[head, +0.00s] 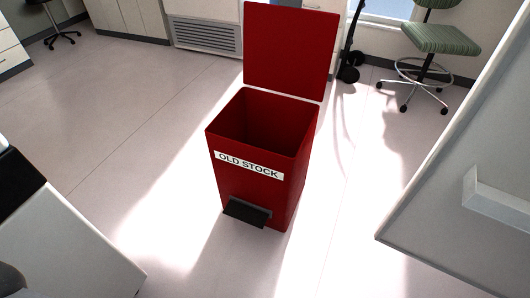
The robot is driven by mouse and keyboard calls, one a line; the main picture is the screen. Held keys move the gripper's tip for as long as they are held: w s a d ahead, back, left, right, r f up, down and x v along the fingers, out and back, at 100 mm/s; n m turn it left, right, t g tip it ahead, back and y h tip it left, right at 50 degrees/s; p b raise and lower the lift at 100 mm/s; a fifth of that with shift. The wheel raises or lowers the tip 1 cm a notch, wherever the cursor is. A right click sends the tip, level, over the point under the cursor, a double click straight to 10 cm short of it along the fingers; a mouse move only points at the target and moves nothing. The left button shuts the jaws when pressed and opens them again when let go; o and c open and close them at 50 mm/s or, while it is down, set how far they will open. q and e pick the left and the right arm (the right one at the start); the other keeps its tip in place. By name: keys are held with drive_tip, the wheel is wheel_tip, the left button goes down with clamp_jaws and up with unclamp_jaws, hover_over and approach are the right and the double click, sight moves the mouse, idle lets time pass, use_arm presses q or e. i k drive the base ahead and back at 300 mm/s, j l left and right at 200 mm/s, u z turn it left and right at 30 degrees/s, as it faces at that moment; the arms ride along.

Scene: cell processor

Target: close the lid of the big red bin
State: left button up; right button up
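The big red bin (257,185) stands upright on the floor in the middle of the head view. A white label on its front reads "OLD STOCK". Its red lid (290,50) is open and stands up at the back edge. The inside of the bin is visible and looks empty, though the bottom is dark. A black pedal (247,212) sticks out low on the front. Neither of my grippers shows in this view.
A white unit (70,250) with a black top is at the lower left. A large grey-white panel with a handle (497,190) fills the right side. A green striped stool (440,40) stands at the back right. The floor (130,140) around the bin is clear.

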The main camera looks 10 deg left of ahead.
sight(288, 49)
drive_tip(key=i+j+z, duration=0.2)
drive_tip(key=i+z, duration=0.25)
drive_tip(key=i+j+z, duration=0.4)
drive_tip(key=i+j, duration=0.05)
drive_tip(key=i, duration=0.1)
